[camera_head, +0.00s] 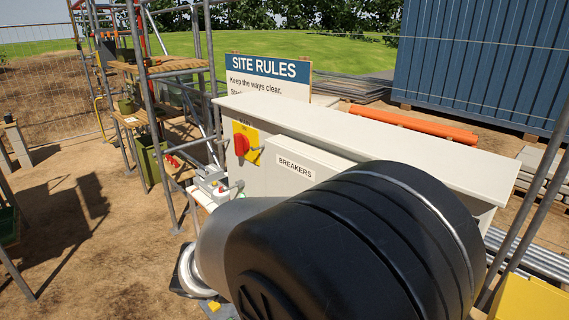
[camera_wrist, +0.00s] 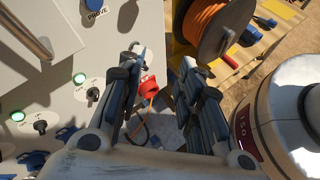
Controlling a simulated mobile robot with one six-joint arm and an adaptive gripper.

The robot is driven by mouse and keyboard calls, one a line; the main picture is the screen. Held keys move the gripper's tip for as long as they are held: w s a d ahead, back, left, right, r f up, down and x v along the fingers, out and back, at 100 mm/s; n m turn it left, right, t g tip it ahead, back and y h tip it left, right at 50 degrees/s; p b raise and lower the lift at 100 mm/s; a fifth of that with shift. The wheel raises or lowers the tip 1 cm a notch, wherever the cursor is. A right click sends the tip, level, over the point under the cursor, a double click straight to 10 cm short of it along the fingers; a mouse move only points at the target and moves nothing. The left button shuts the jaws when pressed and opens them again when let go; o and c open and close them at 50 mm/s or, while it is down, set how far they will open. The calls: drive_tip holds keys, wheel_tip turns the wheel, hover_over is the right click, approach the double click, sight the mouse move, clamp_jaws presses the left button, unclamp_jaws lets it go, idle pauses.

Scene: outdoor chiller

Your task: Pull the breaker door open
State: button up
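The breaker door is a pale panel (camera_head: 296,158) labelled BREAKERS on the white cabinet (camera_head: 400,143) in the head view. My dark arm covers its lower part, so I cannot tell whether it is shut or ajar. My gripper (camera_wrist: 164,58) shows in the wrist view with its two fingers apart and nothing between them. A metal bar handle (camera_wrist: 32,36) is at the upper left of that view, apart from the fingers; I cannot tell whether it belongs to the breaker door. My gripper is hidden in the head view.
A red rotary switch (camera_head: 241,145) sits on the cabinet's yellow plate. In the wrist view, a grey panel with green lamps (camera_wrist: 79,78) lies left, an orange cable reel (camera_wrist: 213,30) stands upper right, and a white cylinder (camera_wrist: 290,105) is right. A red plug-like part (camera_wrist: 146,90) lies beyond the fingers.

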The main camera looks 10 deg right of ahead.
drive_tip(key=w+a+r+n+t+h+p, duration=0.2)
drive_tip(key=w+a+r+n+t+p, duration=0.15)
drive_tip(key=a, duration=0.25)
drive_tip(key=w+a+r+n+t+h+p, duration=0.2)
drive_tip(key=w+a+r+n+t+p, duration=0.1)
drive_tip(key=w+a+n+t+p, duration=0.15)
drive_tip(key=shift+g, duration=0.5)
drive_tip(key=p+x, duration=0.1)
drive_tip(key=x, duration=1)
drive_tip(key=p+x, duration=0.1)
drive_tip(key=x, duration=0.4)
drive_tip(key=shift+s+d+p, duration=0.2)
drive_tip(key=shift+d+p, duration=0.05)
drive_tip(key=shift+p, duration=0.05)
drive_tip(key=shift+c, duration=0.4)
clamp_jaws()
